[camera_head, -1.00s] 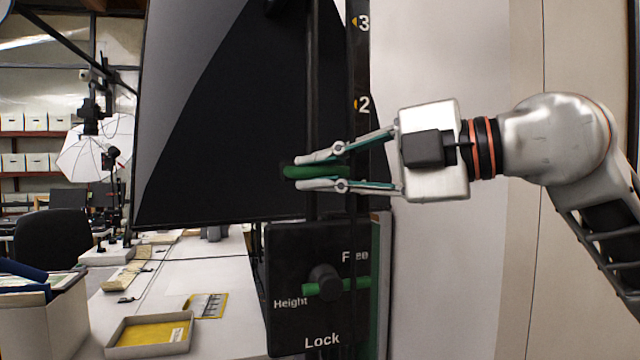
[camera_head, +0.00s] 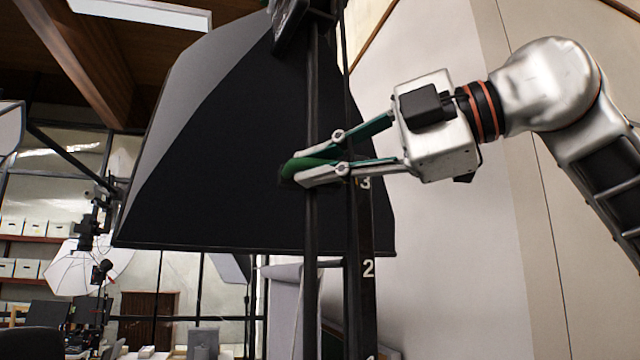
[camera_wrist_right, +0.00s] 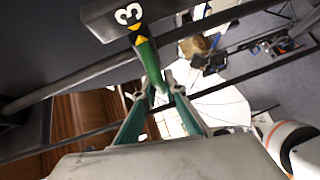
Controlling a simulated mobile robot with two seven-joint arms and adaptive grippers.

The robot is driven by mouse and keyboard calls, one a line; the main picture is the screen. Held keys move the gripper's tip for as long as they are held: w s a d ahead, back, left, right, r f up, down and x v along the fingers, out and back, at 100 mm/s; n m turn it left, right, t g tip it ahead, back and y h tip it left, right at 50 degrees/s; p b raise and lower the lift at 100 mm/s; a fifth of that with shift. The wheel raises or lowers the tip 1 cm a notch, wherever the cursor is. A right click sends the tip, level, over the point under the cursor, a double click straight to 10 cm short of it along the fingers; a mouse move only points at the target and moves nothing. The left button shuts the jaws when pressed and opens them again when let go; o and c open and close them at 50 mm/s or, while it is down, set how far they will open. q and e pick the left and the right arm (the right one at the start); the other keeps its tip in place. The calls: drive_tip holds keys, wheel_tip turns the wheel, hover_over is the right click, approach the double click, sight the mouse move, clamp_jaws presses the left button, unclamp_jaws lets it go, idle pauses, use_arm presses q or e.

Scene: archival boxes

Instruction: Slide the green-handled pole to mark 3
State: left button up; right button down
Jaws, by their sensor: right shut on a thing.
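The green handle (camera_head: 318,163) sits on the dark upright pole (camera_head: 311,250) in front of the black softbox. My right gripper (camera_head: 299,169) comes in from the right and is shut on the green handle, one finger above and one below. The scale post (camera_head: 367,235) beside the pole carries a white 2 and, level with just below the handle, a white 3 (camera_head: 365,183). In the right wrist view the handle (camera_wrist_right: 148,62) lies between the fingers, and its yellow tip points at the yellow mark by the 3 (camera_wrist_right: 128,13). My left gripper is out of view.
The large black softbox (camera_head: 220,165) hangs behind the pole. A pale wall (camera_head: 450,260) stands at the right, behind my right arm. Shelves with boxes (camera_head: 25,228) and a white umbrella (camera_head: 85,268) are far back at the left.

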drive_tip(key=shift+d+r, duration=0.1)
drive_tip(key=shift+r, duration=0.2)
drive_tip(key=c, duration=2.1)
unclamp_jaws()
drive_tip(key=shift+f, duration=0.1)
drive_tip(key=v, duration=1.2)
